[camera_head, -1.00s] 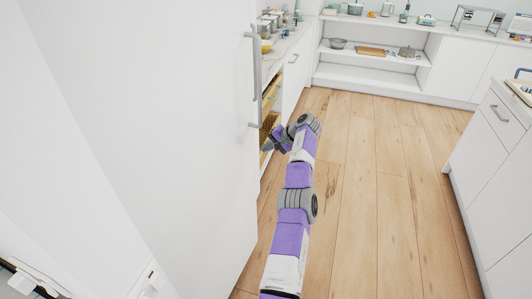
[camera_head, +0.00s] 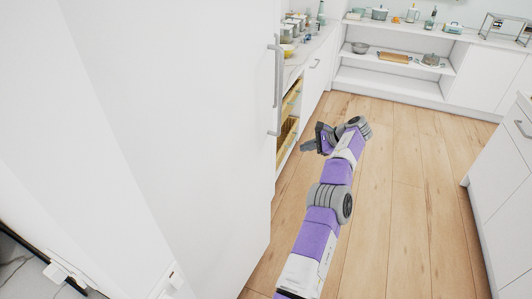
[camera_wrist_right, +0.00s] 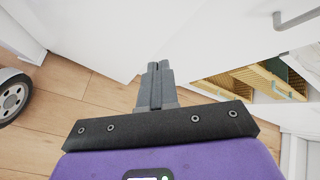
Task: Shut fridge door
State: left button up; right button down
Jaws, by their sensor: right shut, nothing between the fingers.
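The white fridge door (camera_head: 180,120) fills the left of the head view and stands swung open. My right gripper (camera_head: 306,146) is to the right of the door's free edge, above the floor, shut and empty. In the right wrist view my right gripper's fingers (camera_wrist_right: 155,72) are together and point at a white panel, with no handle between them; whether they touch it I cannot tell. My left gripper is not in view.
Open wooden drawers or baskets (camera_head: 288,125) show behind the door edge. A counter with jars (camera_head: 297,25) is beyond. Open shelves (camera_head: 395,65) stand at the back and a white cabinet (camera_head: 505,165) at the right. The wooden floor (camera_head: 420,180) between is clear.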

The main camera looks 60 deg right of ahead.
jog(key=m+p, duration=0.2)
jog(key=m, duration=0.4)
jog(key=n+t+p, duration=0.4)
jog(key=n+p, duration=1)
jog(key=n, duration=0.2)
send_near(254, 157)
jog(key=x, duration=0.5)
jog(key=shift+w+a+f+b, duration=0.15)
jog(key=shift+a+f+b, duration=0.05)
jog(key=shift+f+b, duration=0.1)
jog(key=shift+w, duration=0.55)
